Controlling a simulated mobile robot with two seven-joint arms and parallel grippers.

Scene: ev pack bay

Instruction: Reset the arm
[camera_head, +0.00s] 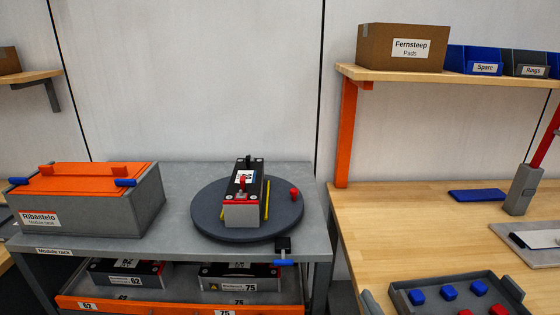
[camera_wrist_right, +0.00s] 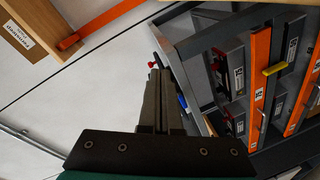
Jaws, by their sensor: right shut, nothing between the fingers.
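My right gripper (camera_wrist_right: 158,78) shows in the right wrist view. Its dark fingers are together with nothing between them, pointing away from the camera. Beyond the fingertips, the view shows the grey rack edge and a small red knob; I cannot tell the distance to them. I cannot make out either gripper in the head view. My left gripper is in neither view.
A grey turntable (camera_head: 204,222) bearing a battery module (camera_head: 242,215) stands on the grey rack (camera_head: 180,172), beside an orange-lidded case (camera_head: 110,205). Modules sit on the lower shelf. At right, a wooden bench (camera_head: 400,215) holds a tray (camera_head: 408,298). A shelf (camera_head: 400,75) hangs above.

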